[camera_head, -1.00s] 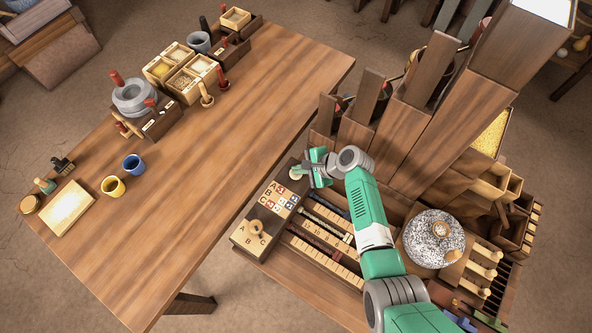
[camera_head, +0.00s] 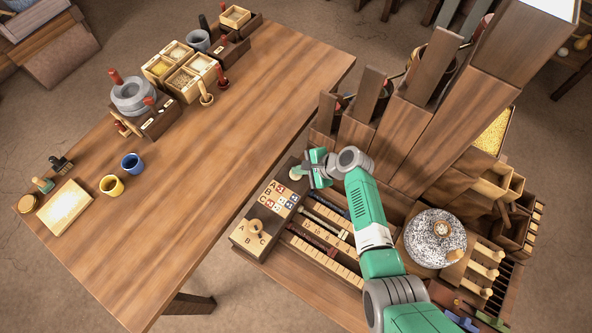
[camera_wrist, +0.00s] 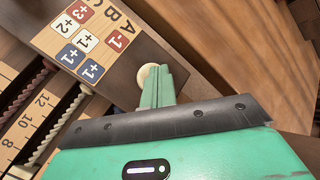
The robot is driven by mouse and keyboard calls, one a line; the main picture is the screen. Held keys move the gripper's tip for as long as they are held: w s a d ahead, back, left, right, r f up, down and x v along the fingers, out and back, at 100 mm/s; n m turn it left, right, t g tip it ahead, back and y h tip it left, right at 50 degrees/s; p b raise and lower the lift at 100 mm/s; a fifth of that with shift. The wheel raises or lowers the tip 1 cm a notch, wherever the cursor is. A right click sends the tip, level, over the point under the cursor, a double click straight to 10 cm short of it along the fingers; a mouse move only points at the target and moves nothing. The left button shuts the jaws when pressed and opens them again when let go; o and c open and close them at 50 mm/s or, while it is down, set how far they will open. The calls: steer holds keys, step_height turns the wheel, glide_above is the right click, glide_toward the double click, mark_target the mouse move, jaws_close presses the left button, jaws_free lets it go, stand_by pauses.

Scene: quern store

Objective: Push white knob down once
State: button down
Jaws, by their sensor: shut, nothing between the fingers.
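The white knob (camera_head: 296,173) is a small pale round top at the far end of the wooden control panel (camera_head: 272,204), beyond the lettered card block. In the wrist view the white knob (camera_wrist: 149,73) shows partly, behind the tips of my gripper (camera_wrist: 157,84). My gripper (camera_head: 306,172) is shut and empty, its green fingers right at the knob. I cannot tell whether the fingertips touch the knob. The knob's lower part is hidden.
Numbered slider tracks (camera_head: 325,225) lie to the right of the panel, under my arm. Tall wooden chutes (camera_head: 400,125) rise behind. A speckled millstone (camera_head: 425,240) stands at the right. The long table (camera_head: 200,200) at left has a wide clear top.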

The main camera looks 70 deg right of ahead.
steer(key=shift+r+p, duration=1.2)
steer(key=shift+p, duration=0.1)
step_height(320, 180, up, 5)
steer(key=p, duration=0.5)
stand_by(0.5)
